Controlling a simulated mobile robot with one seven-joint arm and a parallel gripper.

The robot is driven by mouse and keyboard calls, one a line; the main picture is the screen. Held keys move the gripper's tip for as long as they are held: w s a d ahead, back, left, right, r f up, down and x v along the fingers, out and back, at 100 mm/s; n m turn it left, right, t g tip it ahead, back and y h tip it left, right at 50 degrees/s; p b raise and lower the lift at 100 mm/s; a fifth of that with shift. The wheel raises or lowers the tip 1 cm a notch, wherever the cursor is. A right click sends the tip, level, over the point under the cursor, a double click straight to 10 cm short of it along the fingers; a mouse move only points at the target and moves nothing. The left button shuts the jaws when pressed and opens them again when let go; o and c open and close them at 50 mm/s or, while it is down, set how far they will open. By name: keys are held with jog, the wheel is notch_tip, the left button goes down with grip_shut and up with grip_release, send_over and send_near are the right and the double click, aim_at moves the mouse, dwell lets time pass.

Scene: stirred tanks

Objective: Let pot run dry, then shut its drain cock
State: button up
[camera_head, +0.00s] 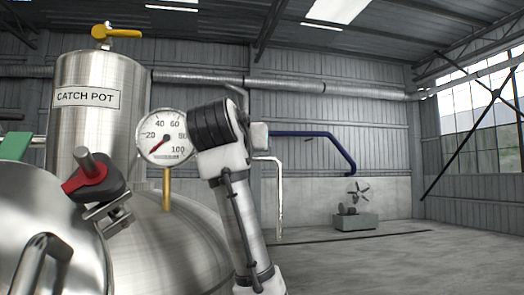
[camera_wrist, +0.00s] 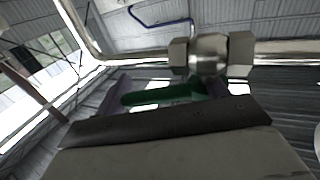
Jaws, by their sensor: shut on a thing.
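The catch pot (camera_head: 125,125) is a steel cylinder with a "CATCH POT" label, at the left of the head view. A round gauge (camera_head: 164,136) stands beside it; its red needle points low left, near the bottom of the scale. In the wrist view my gripper (camera_wrist: 172,98) is shut on a green lever (camera_wrist: 158,93), which lies across between its fingers. A steel pipe with a hex fitting (camera_wrist: 210,54) runs just beyond the lever. The head view does not show my gripper clearly. No liquid shows in either view.
A yellow-handled valve (camera_head: 117,32) tops the pot. A red-handled clamp (camera_head: 88,177) sits by a round steel lid (camera_head: 50,235), left front. A domed steel vessel (camera_head: 165,245) fills the lower left. A grey-green box with a fan (camera_head: 356,221) stands far right. Floor at right is clear.

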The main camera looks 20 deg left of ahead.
jog(key=shift+s+d+r+m+h, duration=0.1)
jog(key=shift+s+m+h, duration=0.1)
jog(key=shift+m+h, duration=0.35)
jog(key=shift+s+d+t+h, duration=0.1)
jog(key=shift+t+h, duration=0.2)
jog(key=shift+h, duration=0.15)
jog(key=o, duration=1.1)
jog(key=shift+c, duration=0.2)
jog(key=o, duration=0.3)
jog(key=shift+s, duration=0.15)
